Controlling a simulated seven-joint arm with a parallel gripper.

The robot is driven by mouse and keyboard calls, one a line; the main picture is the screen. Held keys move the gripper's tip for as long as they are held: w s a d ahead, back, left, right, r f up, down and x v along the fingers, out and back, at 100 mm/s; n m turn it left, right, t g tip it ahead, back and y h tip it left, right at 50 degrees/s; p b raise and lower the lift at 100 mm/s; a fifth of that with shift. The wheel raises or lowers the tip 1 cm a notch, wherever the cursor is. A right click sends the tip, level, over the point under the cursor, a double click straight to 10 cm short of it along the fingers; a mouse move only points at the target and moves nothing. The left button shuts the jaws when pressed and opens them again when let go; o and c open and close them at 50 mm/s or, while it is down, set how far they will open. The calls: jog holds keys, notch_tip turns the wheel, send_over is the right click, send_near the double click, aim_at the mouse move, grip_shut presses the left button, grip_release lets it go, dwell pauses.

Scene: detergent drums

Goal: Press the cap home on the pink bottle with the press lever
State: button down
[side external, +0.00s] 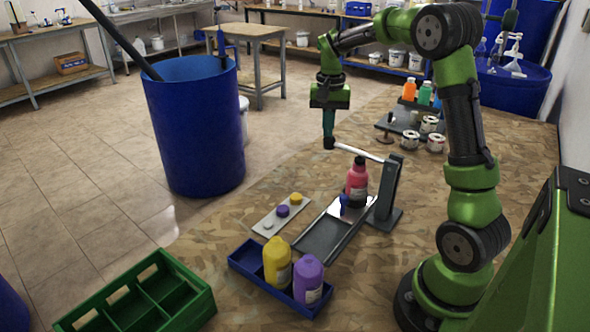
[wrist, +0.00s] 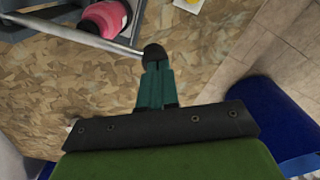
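The pink bottle (side external: 356,187) stands upright on the press base under the press lever (side external: 358,152). A dark cap (side external: 360,161) sits on its top; I cannot tell how far down it is. The lever is a pale bar, hinged on a dark post (side external: 387,188), with a black knob at its free end. My gripper (side external: 328,139) points down at that knob, its fingertips touching or almost touching it. In the wrist view the bottle (wrist: 98,20) is partly cut off, and my teal fingers (wrist: 155,68) are close together at the knob (wrist: 154,53).
A grey sloping tray (side external: 318,238) leads to the press. A strip (side external: 268,224) holds several loose caps. A blue tray (side external: 246,262) holds a yellow bottle (side external: 277,262) and a purple bottle (side external: 308,280). A green crate (side external: 190,292) is at front left. Cans and bottles stand at the back.

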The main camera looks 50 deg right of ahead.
jog(key=shift+s+r, duration=0.25)
jog(key=shift+r, duration=0.55)
jog(key=shift+s+r, duration=0.25)
jog(key=shift+r, duration=1.25)
jog(key=shift+r, duration=2.05)
jog(key=s+a+n+t, duration=0.2)
jog(key=s+a, duration=0.2)
jog(key=a, duration=0.3)
jog(key=s+a+f+n+t+y, duration=0.1)
jog(key=s+a+n+t, duration=0.1)
jog(key=s+a, duration=0.3)
jog(key=s+a+f+n+t+y, duration=0.1)
jog(key=s+a+n+t, duration=0.2)
jog(key=a, duration=0.8)
jog(key=shift+s+a+f+n, duration=0.2)
jog(key=shift+s+n, duration=0.3)
jog(key=shift+s, duration=0.55)
